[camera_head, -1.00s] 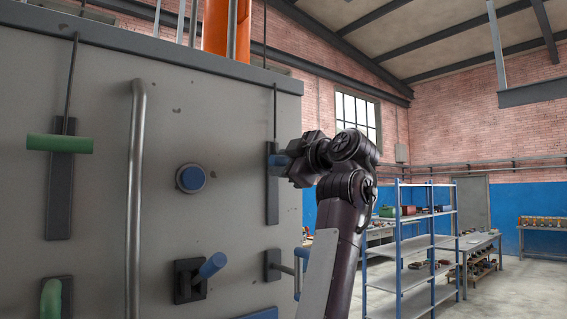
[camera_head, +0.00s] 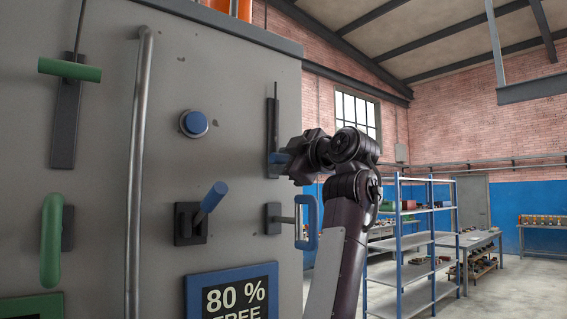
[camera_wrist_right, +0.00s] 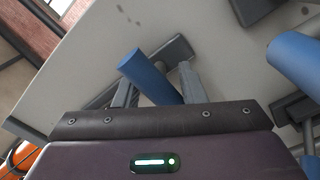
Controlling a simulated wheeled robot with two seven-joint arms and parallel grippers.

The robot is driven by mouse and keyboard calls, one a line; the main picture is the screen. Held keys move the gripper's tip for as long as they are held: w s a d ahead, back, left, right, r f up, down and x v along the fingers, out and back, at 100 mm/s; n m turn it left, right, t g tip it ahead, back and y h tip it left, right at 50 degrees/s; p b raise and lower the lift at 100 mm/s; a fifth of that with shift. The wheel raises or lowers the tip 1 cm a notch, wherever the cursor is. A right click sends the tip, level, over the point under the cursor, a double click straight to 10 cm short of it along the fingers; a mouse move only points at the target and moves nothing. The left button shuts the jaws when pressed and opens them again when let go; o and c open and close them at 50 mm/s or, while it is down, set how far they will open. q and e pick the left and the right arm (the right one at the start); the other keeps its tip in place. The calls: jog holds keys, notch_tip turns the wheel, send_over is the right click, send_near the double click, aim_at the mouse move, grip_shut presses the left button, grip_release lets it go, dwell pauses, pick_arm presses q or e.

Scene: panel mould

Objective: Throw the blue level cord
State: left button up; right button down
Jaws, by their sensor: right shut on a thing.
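The blue level cord's handle (camera_head: 277,158) is a short blue grip near the lower end of a dark vertical slot plate (camera_head: 272,120) at the panel's right side. A thin dark cord shows above it. My right gripper (camera_head: 288,160) is shut on this handle, and its jaws partly hide it in the head view. In the right wrist view the blue handle (camera_wrist_right: 148,75) lies between the two fingers of my right gripper (camera_wrist_right: 158,88). My left gripper is in neither view.
The grey panel (camera_head: 110,130) also bears a blue button (camera_head: 193,124), a blue tilted lever (camera_head: 210,200), a blue pull handle (camera_head: 313,222), green handles (camera_head: 70,70), a metal rail (camera_head: 138,160) and a screen (camera_head: 234,295). A blue-framed shelf (camera_head: 431,235) stands behind on the right.

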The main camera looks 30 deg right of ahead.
jog(key=shift+w+f, duration=0.2)
jog(key=shift+f, duration=0.2)
jog(key=c, duration=1)
grip_release()
jog(key=shift+s+a+r, duration=0.1)
jog(key=shift+s+a, duration=0.05)
jog(key=shift+o, duration=0.2)
jog(key=shift+s+d+b, duration=0.2)
jog(key=shift+d+b, duration=0.05)
jog(key=shift+b, duration=0.05)
jog(key=s+b, duration=0.1)
jog(key=s, duration=0.1)
jog(key=s+b, duration=0.1)
jog(key=s, duration=0.1)
jog(key=s+b, duration=0.1)
jog(key=s, duration=0.1)
jog(key=shift+s+d+b, duration=0.25)
jog(key=shift+b, duration=0.05)
jog(key=shift+s, duration=0.35)
